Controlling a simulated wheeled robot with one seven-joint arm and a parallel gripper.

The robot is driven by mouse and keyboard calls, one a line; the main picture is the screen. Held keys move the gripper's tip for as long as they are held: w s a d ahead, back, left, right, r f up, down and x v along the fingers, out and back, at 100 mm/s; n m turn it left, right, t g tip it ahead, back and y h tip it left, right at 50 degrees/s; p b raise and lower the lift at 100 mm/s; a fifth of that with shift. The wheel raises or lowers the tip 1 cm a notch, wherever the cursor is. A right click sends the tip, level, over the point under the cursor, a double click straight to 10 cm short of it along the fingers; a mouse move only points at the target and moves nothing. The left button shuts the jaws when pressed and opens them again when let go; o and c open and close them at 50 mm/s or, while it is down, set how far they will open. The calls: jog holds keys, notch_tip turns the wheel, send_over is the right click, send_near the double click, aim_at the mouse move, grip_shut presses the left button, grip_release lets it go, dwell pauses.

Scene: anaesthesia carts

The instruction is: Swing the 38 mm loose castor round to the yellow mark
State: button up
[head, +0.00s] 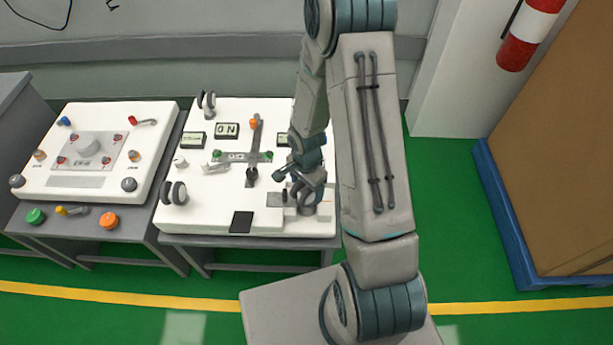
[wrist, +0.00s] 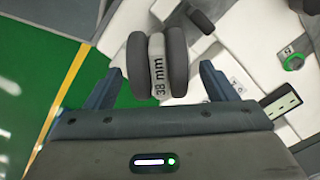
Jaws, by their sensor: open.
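The 38 mm castor (wrist: 158,68) has two dark wheels with a pale band between them that reads "38 mm". In the wrist view it sits between the two separated fingers of my gripper (wrist: 157,78), with gaps on both sides. In the head view my gripper (head: 303,192) is low at the front right corner of the middle white panel (head: 200,218). It largely hides the castor there. I cannot make out a yellow mark beside the castor in either view.
Other twin-wheel castors stand at the panel's front left (head: 173,193) and back left (head: 207,101). A grey cross-shaped lever (head: 252,157) and small displays (head: 227,130) fill the middle. A second white panel (head: 98,150) stands left. A blue-edged brown board (head: 550,150) stands right.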

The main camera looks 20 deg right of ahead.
jog(key=shift+f, duration=0.95)
jog(key=c, duration=1.3)
jog(key=n, duration=0.5)
jog(key=shift+s+d, duration=0.1)
jog(key=shift+s, duration=0.05)
jog(key=n, duration=0.5)
jog(key=shift+d, duration=0.15)
jog(key=n, duration=0.5)
jog(key=shift+d, duration=0.2)
